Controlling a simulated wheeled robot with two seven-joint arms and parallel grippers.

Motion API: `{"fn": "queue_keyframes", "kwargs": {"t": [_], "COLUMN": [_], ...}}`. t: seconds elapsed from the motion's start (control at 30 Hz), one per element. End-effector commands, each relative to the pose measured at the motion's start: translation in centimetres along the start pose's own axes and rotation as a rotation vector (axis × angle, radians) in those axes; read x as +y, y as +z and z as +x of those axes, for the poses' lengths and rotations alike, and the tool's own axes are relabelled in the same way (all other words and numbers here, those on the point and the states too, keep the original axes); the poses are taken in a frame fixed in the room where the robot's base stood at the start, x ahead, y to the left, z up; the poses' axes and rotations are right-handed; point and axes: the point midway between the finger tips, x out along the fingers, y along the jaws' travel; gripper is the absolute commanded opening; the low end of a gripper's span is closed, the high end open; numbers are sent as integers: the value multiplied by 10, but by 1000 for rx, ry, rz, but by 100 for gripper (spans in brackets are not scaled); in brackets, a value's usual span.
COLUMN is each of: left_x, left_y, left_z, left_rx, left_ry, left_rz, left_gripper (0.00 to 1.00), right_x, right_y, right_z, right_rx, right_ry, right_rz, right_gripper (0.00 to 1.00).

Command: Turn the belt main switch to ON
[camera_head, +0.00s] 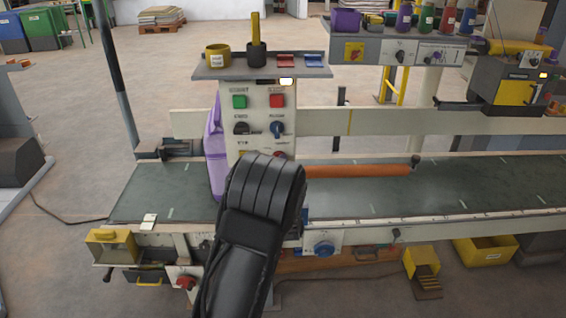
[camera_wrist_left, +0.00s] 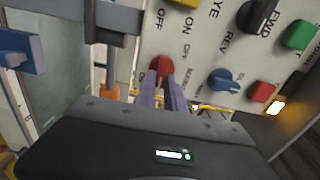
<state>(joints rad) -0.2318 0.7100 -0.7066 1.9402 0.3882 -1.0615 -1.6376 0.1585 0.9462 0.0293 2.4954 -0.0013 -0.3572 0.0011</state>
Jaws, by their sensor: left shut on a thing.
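The red rotary switch (camera_wrist_left: 161,66) is on the cream control panel (camera_wrist_left: 208,58), with OFF and ON lettering near it in the left wrist view. My left gripper (camera_wrist_left: 165,82) is shut on this red switch, its two purple-grey fingers at either side of it. The fingers partly cover the switch, so I cannot tell which mark it points to. In the head view a sliver of red knob (camera_head: 280,155) shows above my left arm, which hides the gripper and the lower panel. My right gripper is in neither view.
Close by on the panel are a blue knob (camera_wrist_left: 223,79), a red button (camera_wrist_left: 261,92), a black knob (camera_wrist_left: 255,15) and a green button (camera_wrist_left: 299,36). The dark belt (camera_head: 450,185) runs right, with an orange roller (camera_head: 355,171).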

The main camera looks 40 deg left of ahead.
Motion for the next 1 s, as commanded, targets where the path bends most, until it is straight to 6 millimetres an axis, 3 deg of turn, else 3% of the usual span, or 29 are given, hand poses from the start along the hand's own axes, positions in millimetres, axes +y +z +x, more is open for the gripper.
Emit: {"fn": "queue_keyframes", "kwargs": {"t": [0.53, 0.57, 0.8, 1.0], "left_x": [1, 1, 1, 1], "left_y": [0, 0, 0, 0], "left_z": [0, 0, 0, 0], "left_rx": [1, 1, 0, 0], "left_ry": [2, 2, 1, 1], "left_rz": [36, 36, 35, 34], "left_gripper": [0, 15, 35, 35], "right_x": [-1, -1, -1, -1], "right_y": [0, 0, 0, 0], "right_z": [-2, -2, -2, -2], "right_rx": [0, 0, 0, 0], "right_ry": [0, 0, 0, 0], "right_rz": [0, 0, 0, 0], "right_gripper": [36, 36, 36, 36]}}
